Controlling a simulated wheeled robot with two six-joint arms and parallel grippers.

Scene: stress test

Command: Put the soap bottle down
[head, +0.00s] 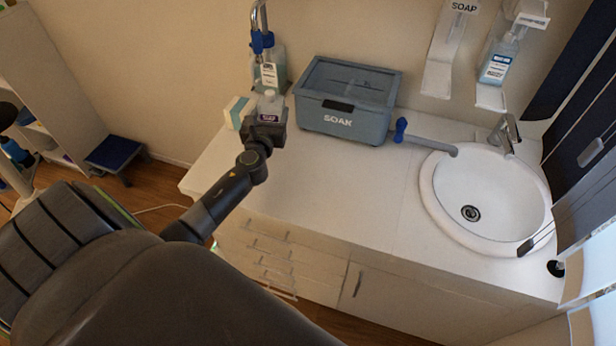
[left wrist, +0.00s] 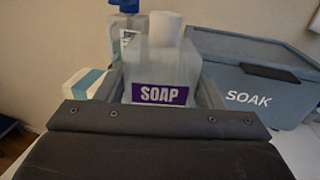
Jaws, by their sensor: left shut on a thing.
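The soap bottle (head: 269,104) is a translucent bottle with a white cap and a purple SOAP label. My left gripper (head: 268,122) is shut on it at the back left of the counter. In the left wrist view the soap bottle (left wrist: 160,72) stands upright between the fingers of my left gripper (left wrist: 162,92). Its base is hidden by the gripper, so I cannot tell whether it touches the counter. My right gripper is not in view.
A grey SOAK box (head: 345,112) stands just right of the bottle. A blue-topped pump bottle (head: 272,70) stands behind it, and a white-and-teal box (head: 238,112) is at its left. The counter (head: 345,190) is clear in front, with a sink (head: 490,200) at the right.

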